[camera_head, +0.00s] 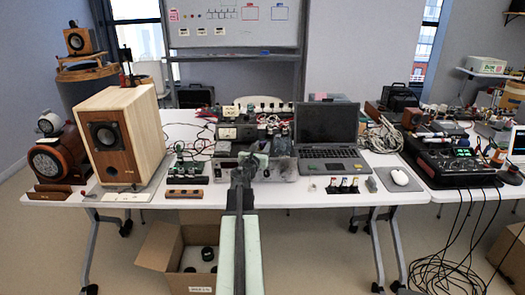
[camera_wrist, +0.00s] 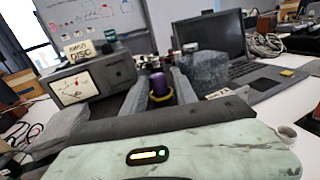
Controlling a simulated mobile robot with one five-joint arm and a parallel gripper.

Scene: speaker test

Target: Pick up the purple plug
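In the wrist view, the purple plug (camera_wrist: 159,84) stands upright with a yellow ring around its lower part. It shows between the two dark fingers of my gripper (camera_wrist: 160,80). The fingers are apart, one on each side of the plug, with narrow gaps visible. Whether the plug is fully between the fingertips or a little beyond them is hard to tell. In the head view, my gripper (camera_head: 252,162) reaches over the table to the equipment in the middle. The plug cannot be made out there.
A meter box (camera_wrist: 88,80) stands close on the left of my gripper and a grey block (camera_wrist: 205,70) close on the right. An open laptop (camera_head: 328,138) is further right. A wooden speaker (camera_head: 122,138) stands on the left of the white table (camera_head: 285,193). Cables lie behind.

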